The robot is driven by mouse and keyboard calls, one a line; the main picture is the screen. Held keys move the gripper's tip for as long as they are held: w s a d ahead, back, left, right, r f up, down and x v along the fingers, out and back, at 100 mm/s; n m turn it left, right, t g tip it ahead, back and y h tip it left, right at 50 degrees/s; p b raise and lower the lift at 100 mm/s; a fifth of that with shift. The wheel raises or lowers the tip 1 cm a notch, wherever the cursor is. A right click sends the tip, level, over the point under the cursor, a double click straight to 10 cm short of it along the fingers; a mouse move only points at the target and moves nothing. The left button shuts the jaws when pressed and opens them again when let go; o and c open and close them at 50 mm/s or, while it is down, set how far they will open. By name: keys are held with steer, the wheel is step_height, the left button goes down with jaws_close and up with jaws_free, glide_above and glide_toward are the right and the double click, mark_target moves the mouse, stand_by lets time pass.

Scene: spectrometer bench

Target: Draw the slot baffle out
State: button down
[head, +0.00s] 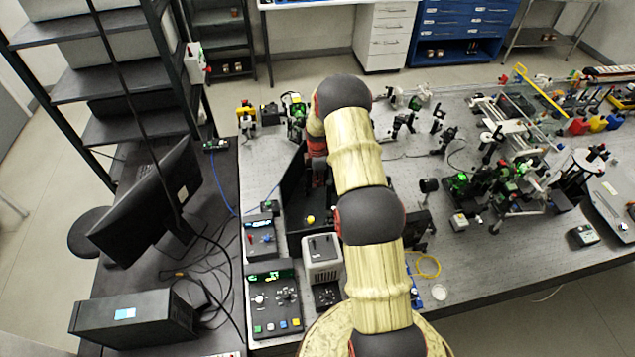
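My arm rises from the bottom middle of the head view and bends down at its far end. My gripper (318,172) is a small dark shape below that bend, largely hidden by my own arm. Its fingers cannot be made out. It is over or beside a black-walled enclosure (291,190) on the optical bench, with a dark open inside. I cannot pick out the slot baffle; my arm covers the right part of this enclosure.
The perforated optical bench (262,170) carries crowded optics on the right (490,185). Green-lit parts (293,108) stand behind the enclosure. Control boxes (273,300) and a grey-white box (322,255) stand in front. A monitor (150,205) and black shelving (110,75) are at left.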

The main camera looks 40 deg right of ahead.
steer(key=shift+r, duration=0.15)
steer(key=shift+r+p, duration=0.4)
steer(key=shift+r, duration=1.45)
steer(key=shift+r, duration=0.15)
steer(key=shift+r, duration=0.45)
